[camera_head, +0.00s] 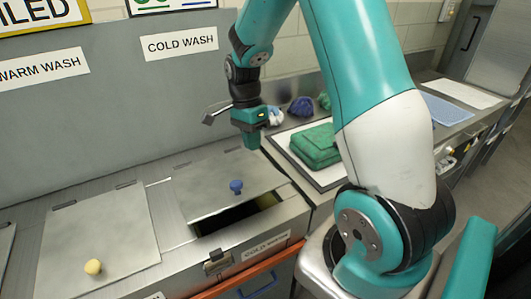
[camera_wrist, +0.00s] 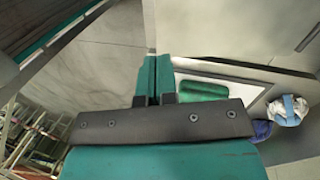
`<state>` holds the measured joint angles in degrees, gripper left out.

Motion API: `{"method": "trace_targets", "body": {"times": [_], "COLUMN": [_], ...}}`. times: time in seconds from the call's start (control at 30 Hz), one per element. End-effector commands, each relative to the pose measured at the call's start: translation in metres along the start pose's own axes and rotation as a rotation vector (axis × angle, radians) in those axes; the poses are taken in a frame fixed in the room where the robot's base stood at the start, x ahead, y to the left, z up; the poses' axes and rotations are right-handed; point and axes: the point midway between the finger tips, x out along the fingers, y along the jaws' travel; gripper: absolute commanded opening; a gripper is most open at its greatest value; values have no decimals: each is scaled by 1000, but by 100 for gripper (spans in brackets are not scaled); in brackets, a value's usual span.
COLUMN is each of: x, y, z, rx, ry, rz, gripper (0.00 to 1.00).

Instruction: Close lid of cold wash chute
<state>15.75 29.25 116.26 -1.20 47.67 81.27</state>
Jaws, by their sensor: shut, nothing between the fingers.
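The cold wash chute lid (camera_head: 205,190) is a flat metal panel with a blue knob (camera_head: 236,187), below the COLD WASH sign (camera_head: 180,42). A dark gap (camera_head: 248,209) shows along its front edge, so the lid stands partly open. My gripper (camera_head: 251,141) is above and behind the lid's right side, apart from it, fingers pointing down. In the wrist view its two green fingers (camera_wrist: 154,78) are together with nothing between them. A grey metal surface lies to their left there; I cannot tell whether it is the lid.
The warm wash lid (camera_head: 100,240) with a yellow knob (camera_head: 93,267) lies flat at left. Right of the chute, a green folded cloth (camera_head: 317,145) lies on a tray (camera_head: 327,182). Rolled cloths (camera_head: 301,106) sit behind it. A wall (camera_head: 105,100) rises behind the counter.

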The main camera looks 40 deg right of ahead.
Motion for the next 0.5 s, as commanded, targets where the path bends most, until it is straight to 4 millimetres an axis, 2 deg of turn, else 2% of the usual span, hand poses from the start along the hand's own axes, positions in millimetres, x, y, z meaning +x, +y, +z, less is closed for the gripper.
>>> {"method": "trace_targets", "body": {"times": [0.03,0.23,0.37,0.5], "x": [-11,-6,10,37], "y": [1,0,0,2], "z": [-8,-22,-22,-22], "rx": [63,175,178,176], "ry": [3,11,11,10], "rz": [13,33,35,38], "gripper": [0,0,0,0]}}
